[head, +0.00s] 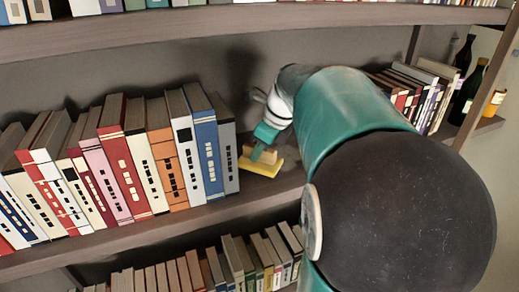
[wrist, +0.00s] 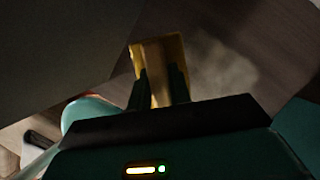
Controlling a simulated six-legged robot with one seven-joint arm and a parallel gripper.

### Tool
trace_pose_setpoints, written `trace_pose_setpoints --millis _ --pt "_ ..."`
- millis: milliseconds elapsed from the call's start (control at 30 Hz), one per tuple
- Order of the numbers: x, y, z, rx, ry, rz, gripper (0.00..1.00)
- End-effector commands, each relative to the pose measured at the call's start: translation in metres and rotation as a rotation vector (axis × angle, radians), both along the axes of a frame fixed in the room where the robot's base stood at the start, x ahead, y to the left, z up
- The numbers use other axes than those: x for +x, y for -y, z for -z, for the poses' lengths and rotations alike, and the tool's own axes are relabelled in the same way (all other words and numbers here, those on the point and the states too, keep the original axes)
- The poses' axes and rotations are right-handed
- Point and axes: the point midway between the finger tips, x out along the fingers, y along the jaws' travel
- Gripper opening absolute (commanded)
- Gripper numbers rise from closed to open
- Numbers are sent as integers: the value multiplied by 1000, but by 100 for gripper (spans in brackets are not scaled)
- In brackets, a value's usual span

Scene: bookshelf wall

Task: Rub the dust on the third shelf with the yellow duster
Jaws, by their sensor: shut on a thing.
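The yellow duster (head: 262,165) has a tan block handle on top of a yellow pad and is at the shelf surface, right of the row of books. My gripper (head: 262,145) is shut on its handle from above. In the wrist view, my gripper's two dark fingers (wrist: 158,88) hold the duster (wrist: 158,58) between them. A pale dust patch (wrist: 225,70) lies on the shelf to the right of the duster in the wrist view. In the head view my arm hides the shelf right of the duster, and I cannot see the dust there.
Upright books (head: 150,155) fill the shelf left of the duster, with a grey book closest. More books (head: 415,90) and dark bottles (head: 466,95) stand at the far right. A shelf board (head: 240,22) runs above my arm. Another row of books (head: 235,262) stands below.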

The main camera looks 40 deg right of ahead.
Motion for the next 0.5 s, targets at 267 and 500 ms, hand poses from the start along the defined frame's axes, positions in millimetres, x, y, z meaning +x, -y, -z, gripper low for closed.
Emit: trace_pose_setpoints --millis 267,500 --pt "0 0 3 0 0 0 2" --pt "0 0 7 0 1 -1 2"
